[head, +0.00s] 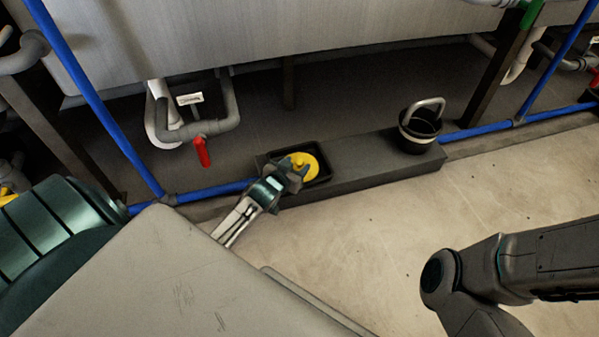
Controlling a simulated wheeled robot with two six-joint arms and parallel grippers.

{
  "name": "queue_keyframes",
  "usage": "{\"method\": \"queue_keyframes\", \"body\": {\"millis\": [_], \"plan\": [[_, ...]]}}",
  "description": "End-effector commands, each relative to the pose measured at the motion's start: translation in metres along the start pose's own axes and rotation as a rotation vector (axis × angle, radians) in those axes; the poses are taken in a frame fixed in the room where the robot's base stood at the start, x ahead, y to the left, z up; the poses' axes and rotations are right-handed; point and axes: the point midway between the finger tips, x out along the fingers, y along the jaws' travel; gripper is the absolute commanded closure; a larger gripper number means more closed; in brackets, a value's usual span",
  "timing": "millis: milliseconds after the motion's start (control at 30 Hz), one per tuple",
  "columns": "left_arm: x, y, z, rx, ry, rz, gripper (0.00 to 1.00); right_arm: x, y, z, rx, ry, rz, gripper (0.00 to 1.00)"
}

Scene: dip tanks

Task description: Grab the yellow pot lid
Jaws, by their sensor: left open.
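The yellow pot lid (310,165) lies in a shallow black tray (324,179) on the left end of a low dark ledge. It is round, with a raised knob on top. My left gripper (296,170) is open, right at the lid's near left side and over part of it. I cannot tell whether its fingers touch the lid or stand around the knob. My right gripper is out of view; only part of my right arm shows at the lower right.
A black pot with a raised grey handle (420,128) stands on the right end of the ledge (365,160). Blue pipes (223,189) and a grey pipe with a red valve handle (202,151) are behind and left. A large grey tank (260,35) overhangs. The concrete floor in front is clear.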

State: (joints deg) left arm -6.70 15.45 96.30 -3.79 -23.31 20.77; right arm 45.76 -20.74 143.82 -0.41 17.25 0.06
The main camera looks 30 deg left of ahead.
Motion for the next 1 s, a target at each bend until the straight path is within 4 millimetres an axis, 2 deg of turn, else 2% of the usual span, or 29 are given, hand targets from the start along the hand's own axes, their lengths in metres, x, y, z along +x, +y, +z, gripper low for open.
{"method": "queue_keyframes", "body": {"millis": [100,400,600,667,1000], "plan": [[0.0118,0.0003,0.0013,-0.001,0.002,0.000,0.50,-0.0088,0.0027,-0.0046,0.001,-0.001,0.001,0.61],[0.0134,0.0004,-0.0013,0.000,0.001,0.001,0.50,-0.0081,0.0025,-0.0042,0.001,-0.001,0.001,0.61],[0.0133,0.0004,-0.0011,0.000,0.001,0.001,0.89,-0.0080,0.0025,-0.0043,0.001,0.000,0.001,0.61],[0.0133,0.0004,-0.0011,0.000,0.001,0.001,0.99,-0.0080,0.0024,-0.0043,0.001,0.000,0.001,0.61],[0.0122,0.0004,-0.0037,0.000,0.002,0.001,0.99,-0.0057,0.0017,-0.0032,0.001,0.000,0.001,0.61]]}}
